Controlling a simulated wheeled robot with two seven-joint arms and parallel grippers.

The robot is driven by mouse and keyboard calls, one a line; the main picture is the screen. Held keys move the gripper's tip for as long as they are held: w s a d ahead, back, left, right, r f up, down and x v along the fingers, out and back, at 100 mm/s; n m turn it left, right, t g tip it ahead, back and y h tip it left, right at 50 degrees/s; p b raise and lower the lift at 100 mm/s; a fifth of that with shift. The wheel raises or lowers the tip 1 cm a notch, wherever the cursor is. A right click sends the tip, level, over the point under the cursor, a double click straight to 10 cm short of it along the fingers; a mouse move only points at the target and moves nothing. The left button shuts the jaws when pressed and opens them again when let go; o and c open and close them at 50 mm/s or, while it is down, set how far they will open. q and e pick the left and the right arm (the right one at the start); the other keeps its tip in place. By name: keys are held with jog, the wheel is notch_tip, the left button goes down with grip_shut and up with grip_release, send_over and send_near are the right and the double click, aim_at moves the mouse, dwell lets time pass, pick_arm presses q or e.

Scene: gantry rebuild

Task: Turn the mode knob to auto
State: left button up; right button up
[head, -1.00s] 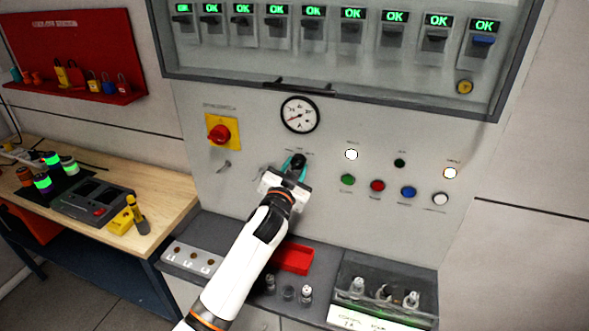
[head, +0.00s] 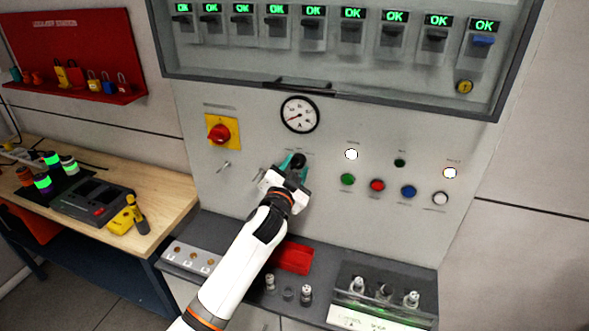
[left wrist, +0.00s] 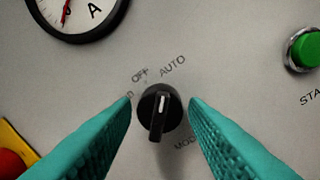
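The black mode knob (left wrist: 159,113) is on the grey panel, and it also shows in the head view (head: 298,160). In the left wrist view its white pointer line points up and slightly right, toward the AUTO label (left wrist: 172,66). The OFF label (left wrist: 140,74) is to the left of that, and a third label is mostly hidden by a finger. My left gripper (left wrist: 160,98) is open, its teal fingers on either side of the knob with a visible gap on each side. It shows in front of the panel in the head view (head: 294,165). My right gripper is out of view.
A round gauge (head: 299,115) is above the knob, and a red rotary switch on a yellow plate (head: 219,133) is to the left. The green button (head: 348,179) and other buttons are to the right. A red tray (head: 293,258) is on the ledge below.

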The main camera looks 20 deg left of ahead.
pick_arm(q)
jog(key=shift+o, duration=1.1)
jog(key=shift+s+f, duration=0.1)
jog(key=shift+s, duration=0.4)
jog(key=s+b, duration=0.3)
jog(key=s, duration=0.8)
jog(key=shift+f, duration=0.15)
